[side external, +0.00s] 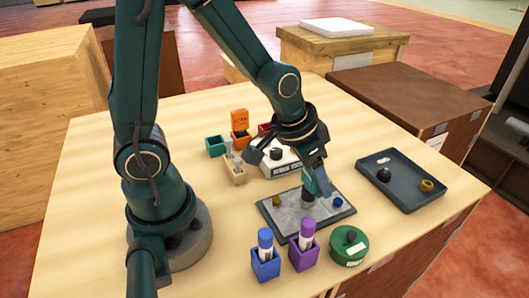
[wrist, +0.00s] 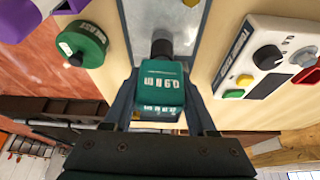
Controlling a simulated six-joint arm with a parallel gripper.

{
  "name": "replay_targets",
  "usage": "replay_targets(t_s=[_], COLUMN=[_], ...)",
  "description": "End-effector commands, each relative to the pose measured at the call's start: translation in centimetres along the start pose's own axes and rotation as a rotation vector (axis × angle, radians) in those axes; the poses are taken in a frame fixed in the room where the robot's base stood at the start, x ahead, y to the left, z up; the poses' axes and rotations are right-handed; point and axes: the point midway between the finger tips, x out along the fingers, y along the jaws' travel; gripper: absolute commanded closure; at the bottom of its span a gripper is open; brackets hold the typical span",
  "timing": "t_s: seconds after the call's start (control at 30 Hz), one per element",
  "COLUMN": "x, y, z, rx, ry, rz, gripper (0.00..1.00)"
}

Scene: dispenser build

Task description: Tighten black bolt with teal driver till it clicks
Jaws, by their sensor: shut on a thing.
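My gripper (side external: 318,184) is shut on the teal driver (side external: 308,181), which stands roughly upright over the grey plate (side external: 291,217). In the wrist view the driver (wrist: 162,88) sits between the fingers of my gripper (wrist: 161,100). Its dark lower end (wrist: 162,47) points at the metal plate (wrist: 165,18). A brass-coloured bolt (side external: 277,201) is left of the driver and a blue one (side external: 337,202) is right of it. I cannot make out the black bolt on the plate; the driver's dark end may cover it, and contact cannot be told.
A white control box (wrist: 262,60) with a black knob stands behind the plate. A green round container (side external: 349,246), a purple holder (side external: 303,258) and a blue holder (side external: 265,268) stand in front. A dark tray (side external: 402,190) at right holds a black part (side external: 383,175) and a gold part (side external: 426,186).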

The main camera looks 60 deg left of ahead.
Motion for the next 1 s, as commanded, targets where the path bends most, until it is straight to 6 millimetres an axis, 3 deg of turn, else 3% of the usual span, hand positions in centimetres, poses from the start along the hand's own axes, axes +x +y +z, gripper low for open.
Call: replay_targets(t_s=[0.47,1.0], x=[-0.01,-0.03], y=[0.11,0.4], z=[0.08,0.15], rx=[0.089,0.352], ry=[-0.001,-0.003], rz=[0.038,0.148], gripper=[1.0,1.0])
